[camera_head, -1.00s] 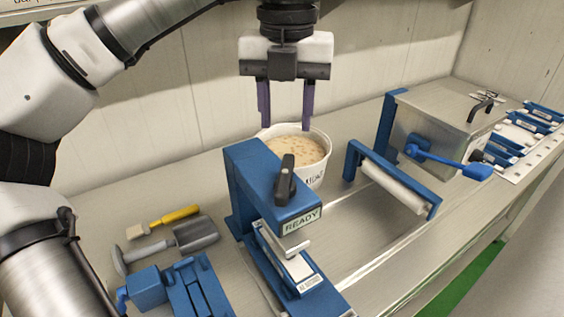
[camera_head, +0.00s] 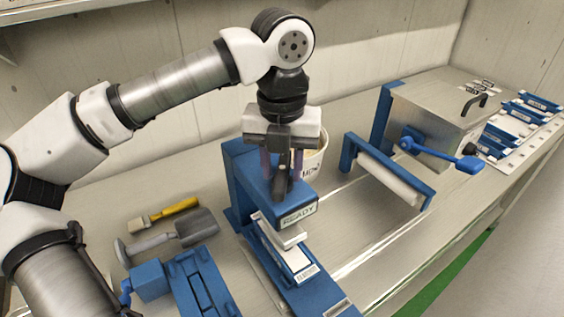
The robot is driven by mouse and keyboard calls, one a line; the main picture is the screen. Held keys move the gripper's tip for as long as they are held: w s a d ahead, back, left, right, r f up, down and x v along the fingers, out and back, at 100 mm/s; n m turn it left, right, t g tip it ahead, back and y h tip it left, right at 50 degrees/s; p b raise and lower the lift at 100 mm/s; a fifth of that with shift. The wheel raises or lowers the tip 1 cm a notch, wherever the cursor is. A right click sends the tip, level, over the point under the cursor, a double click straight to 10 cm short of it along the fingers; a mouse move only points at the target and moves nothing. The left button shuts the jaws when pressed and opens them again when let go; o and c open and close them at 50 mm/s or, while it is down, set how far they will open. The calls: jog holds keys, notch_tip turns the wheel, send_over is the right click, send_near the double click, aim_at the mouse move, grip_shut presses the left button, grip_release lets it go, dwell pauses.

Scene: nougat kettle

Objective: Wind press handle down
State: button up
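The blue press (camera_head: 240,180) stands at the bench centre with a "READY" label on its front. Its dark handle (camera_head: 280,185) sits on top and is partly hidden by my gripper. My gripper (camera_head: 282,172) points down right over the press head. Its two purple fingers are apart, one seen on each side of the handle. Whether they touch the handle cannot be told.
A white tub (camera_head: 313,158) stands behind the press, mostly hidden. A blue roller frame (camera_head: 388,180) and a steel box with a blue crank (camera_head: 440,152) stand to the right.

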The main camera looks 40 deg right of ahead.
grip_shut()
jog(key=shift+m+b, duration=0.35)
jog(key=shift+m, duration=0.05)
jog(key=m+b, duration=0.1)
jog(key=m, duration=0.2)
jog(key=shift+w+f+b, duration=0.1)
jog(key=shift+b, duration=0.3)
jog(key=m+b, duration=0.1)
jog(key=m, duration=0.3)
jog(key=shift+w+m, duration=0.15)
jog(key=shift+m, duration=0.15)
jog(key=m+b, duration=0.1)
jog(key=m, duration=0.4)
jog(key=shift+w, duration=0.1)
jog(key=m, duration=0.6)
jog(key=shift+w+r, duration=0.15)
jog(key=shift+r, duration=0.05)
jog(key=shift+m, duration=0.4)
